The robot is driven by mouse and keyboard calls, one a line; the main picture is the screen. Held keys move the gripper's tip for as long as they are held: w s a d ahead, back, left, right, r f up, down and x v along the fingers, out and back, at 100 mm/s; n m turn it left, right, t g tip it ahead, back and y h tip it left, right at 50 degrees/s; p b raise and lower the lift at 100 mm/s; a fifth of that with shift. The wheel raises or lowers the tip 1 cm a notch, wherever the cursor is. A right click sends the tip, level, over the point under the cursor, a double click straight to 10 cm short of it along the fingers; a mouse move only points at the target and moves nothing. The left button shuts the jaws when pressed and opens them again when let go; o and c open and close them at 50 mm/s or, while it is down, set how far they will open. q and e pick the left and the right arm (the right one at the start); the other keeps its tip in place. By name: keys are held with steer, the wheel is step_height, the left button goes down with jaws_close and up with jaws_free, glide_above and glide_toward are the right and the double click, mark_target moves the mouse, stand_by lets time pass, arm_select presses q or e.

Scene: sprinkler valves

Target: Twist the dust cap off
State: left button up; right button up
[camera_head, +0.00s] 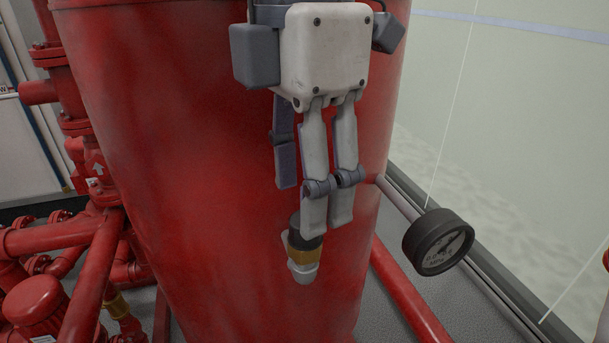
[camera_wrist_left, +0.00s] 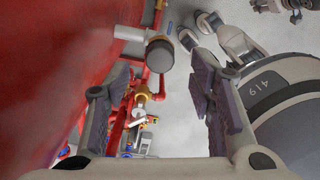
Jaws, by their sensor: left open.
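In the head view, my left gripper (camera_head: 328,222) points down in front of the red tank. Its fingers look close together from this side, but in the left wrist view the gripper (camera_wrist_left: 155,95) is open, with fingers wide apart and nothing held.
The red tank (camera_head: 200,150) fills the middle behind the gripper. A round pressure gauge (camera_head: 438,242) sticks out on a pipe to the right of the fingers. Red pipes and valves (camera_head: 60,240) crowd the left. Grey floor shows at lower right.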

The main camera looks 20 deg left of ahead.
arm_select(q)
steer(key=m, duration=0.6)
steer(key=shift+m, duration=0.3)
steer(key=shift+f, duration=0.15)
steer(key=shift+f, duration=1.9)
jaws_close()
steer(key=shift+n, duration=1.3)
steer(key=shift+n, duration=1.3)
